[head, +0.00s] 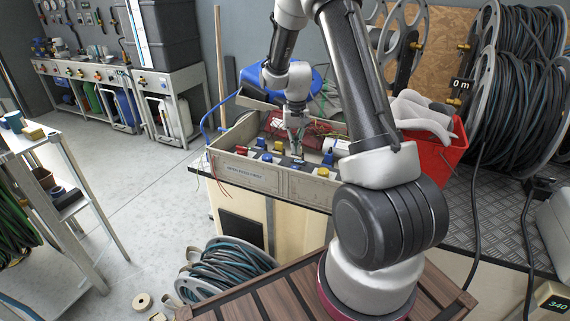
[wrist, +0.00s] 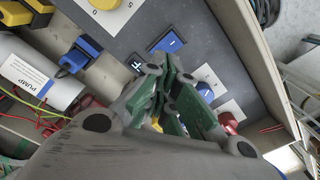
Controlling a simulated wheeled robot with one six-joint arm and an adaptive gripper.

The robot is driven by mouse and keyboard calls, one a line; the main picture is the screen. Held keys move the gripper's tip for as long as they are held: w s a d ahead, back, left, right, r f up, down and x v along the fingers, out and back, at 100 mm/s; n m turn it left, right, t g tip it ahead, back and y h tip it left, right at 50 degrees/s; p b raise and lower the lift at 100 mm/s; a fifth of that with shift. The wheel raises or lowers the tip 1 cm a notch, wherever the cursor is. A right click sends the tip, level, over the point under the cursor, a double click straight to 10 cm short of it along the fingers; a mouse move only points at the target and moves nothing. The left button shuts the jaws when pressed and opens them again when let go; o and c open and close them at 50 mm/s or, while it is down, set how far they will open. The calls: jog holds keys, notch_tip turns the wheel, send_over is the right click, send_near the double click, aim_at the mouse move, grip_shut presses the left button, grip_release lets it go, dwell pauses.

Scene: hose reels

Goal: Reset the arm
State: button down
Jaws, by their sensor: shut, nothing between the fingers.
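My arm rises from its base at the front right of the head view and reaches over a control box (head: 264,178) on a cabinet. My gripper (head: 296,152) points down above the box's panel, its fingers together and empty. I cannot tell whether the fingertips touch the panel.
A white pump cylinder (wrist: 38,75) with wires lies inside the box. A red bin (head: 438,148) and large hose reels (head: 515,90) stand at the right. A coiled hose (head: 225,270) lies on the floor by the cabinet. The floor (head: 140,190) at the left is mostly clear.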

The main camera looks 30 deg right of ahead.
jog(key=shift+n+g, duration=0.4)
jog(key=shift+g, duration=0.4)
jog(key=s, duration=0.3)
jog(key=s+f, duration=0.1)
jog(key=shift+s+a, duration=0.35)
jog(key=shift+s, duration=0.05)
jog(key=s+a+r+n+t, duration=0.1)
jog(key=s+a+r+t, duration=0.2)
jog(key=s+r, duration=1)
jog(key=s+a+r+n+t, duration=0.2)
jog(key=s+a+r+t, duration=0.1)
jog(key=s+r, duration=1)
jog(key=shift+a+r+n, duration=0.25)
jog(key=shift+r+n, duration=0.05)
jog(key=shift+r, duration=0.05)
jog(key=shift+s, duration=0.15)
